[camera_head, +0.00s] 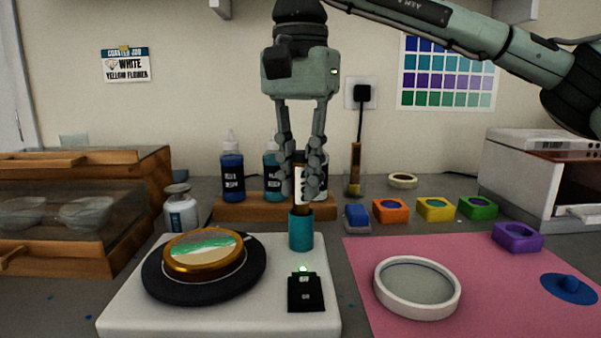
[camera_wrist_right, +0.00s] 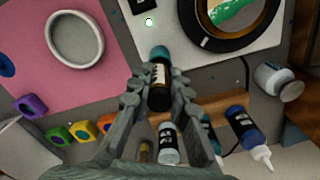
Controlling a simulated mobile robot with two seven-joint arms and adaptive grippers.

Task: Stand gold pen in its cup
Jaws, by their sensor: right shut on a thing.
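The gold pen (camera_head: 299,186), dark with a white label and a gold-brown lower part, is upright between the fingers of my right gripper (camera_head: 300,182), which is shut on it. The teal cup (camera_head: 301,232) stands directly under the pen on the white board's back right part. The pen's lower end meets the cup's mouth; I cannot tell how far inside it is. In the right wrist view the pen (camera_wrist_right: 158,88) lies between the fingers, with the cup (camera_wrist_right: 160,53) right beyond its end. My left gripper is not in view.
The white board (camera_head: 130,308) also bears a round gold-rimmed piece (camera_head: 203,256) and a small black device (camera_head: 305,291). Behind the cup, bottles (camera_head: 232,172) stand on a wooden rack (camera_head: 250,208). A brush (camera_head: 354,170) and coloured blocks (camera_head: 391,210) are to the right.

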